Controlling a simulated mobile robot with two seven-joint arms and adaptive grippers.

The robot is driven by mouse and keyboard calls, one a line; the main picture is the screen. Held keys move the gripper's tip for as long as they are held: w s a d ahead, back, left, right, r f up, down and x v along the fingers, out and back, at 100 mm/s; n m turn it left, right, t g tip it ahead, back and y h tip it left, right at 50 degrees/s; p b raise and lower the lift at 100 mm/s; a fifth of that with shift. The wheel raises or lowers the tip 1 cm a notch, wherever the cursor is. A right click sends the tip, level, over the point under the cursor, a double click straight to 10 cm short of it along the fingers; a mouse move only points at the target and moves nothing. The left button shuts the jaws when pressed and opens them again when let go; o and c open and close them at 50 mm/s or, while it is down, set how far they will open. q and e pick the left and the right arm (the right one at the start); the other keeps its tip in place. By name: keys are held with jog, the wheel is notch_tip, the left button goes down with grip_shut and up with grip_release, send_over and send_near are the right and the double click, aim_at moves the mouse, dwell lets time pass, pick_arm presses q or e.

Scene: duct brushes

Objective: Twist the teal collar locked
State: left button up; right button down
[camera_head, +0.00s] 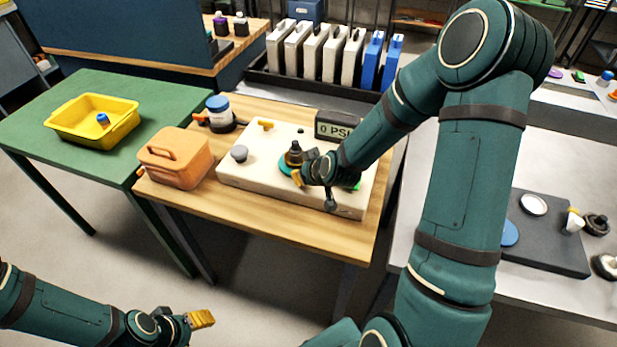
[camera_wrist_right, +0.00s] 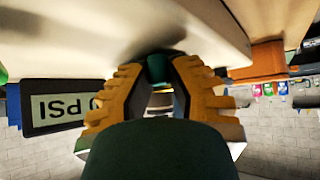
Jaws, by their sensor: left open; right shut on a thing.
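The teal collar (camera_head: 286,168) sits on the cream box (camera_head: 250,183) on the wooden table, at the base of a dark upright fitting (camera_head: 294,155). My right gripper (camera_head: 299,178) reaches in from the right at the collar and hides part of it. In the right wrist view, its yellow fingers (camera_wrist_right: 157,85) are closed around a teal part (camera_wrist_right: 156,70), which fits the collar. My left gripper (camera_head: 202,319) is open and empty at the lower left, away from the table. A display (camera_head: 335,128) reads 0 PSI; it shows upside down in the wrist view (camera_wrist_right: 62,107).
An orange case (camera_head: 176,160) stands left of the cream box, with a blue-capped jar (camera_head: 219,112) behind it. A yellow tray (camera_head: 75,128) is on the green table. A grey knob (camera_head: 239,154) rises from the box. A dark mat (camera_head: 540,245) with parts lies at right.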

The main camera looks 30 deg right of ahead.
aim_at(289, 181)
jog(key=shift+a+m+h, duration=0.5)
jog(key=shift+m, duration=0.1)
jog(key=shift+w+a+r+m+h+p, duration=0.15)
jog(key=shift+a+m+h+p, duration=0.2)
jog(key=shift+m+h, duration=0.3)
jog(key=m+h+p, duration=0.1)
jog(key=a+m+g+h+p, duration=0.1)
jog(key=m+p, duration=0.1)
jog(key=shift+w+a, duration=0.1)
jog(key=shift+w, duration=0.3)
jog(key=shift+w+a+m+g+h+p, duration=0.25)
jog(key=shift+m+h+p, duration=0.25)
jog(key=shift+m+p, duration=0.25)
jog(key=shift+w+a+m+g+h+p, duration=0.1)
jog(key=shift+w+m+g+h+p, duration=0.1)
jog(key=shift+m+g+h+p, duration=0.35)
jog(key=shift+m, duration=0.25)
jog(key=c, duration=0.9)
grip_release()
jog(key=shift+d, duration=0.1)
jog(key=shift+o, duration=0.2)
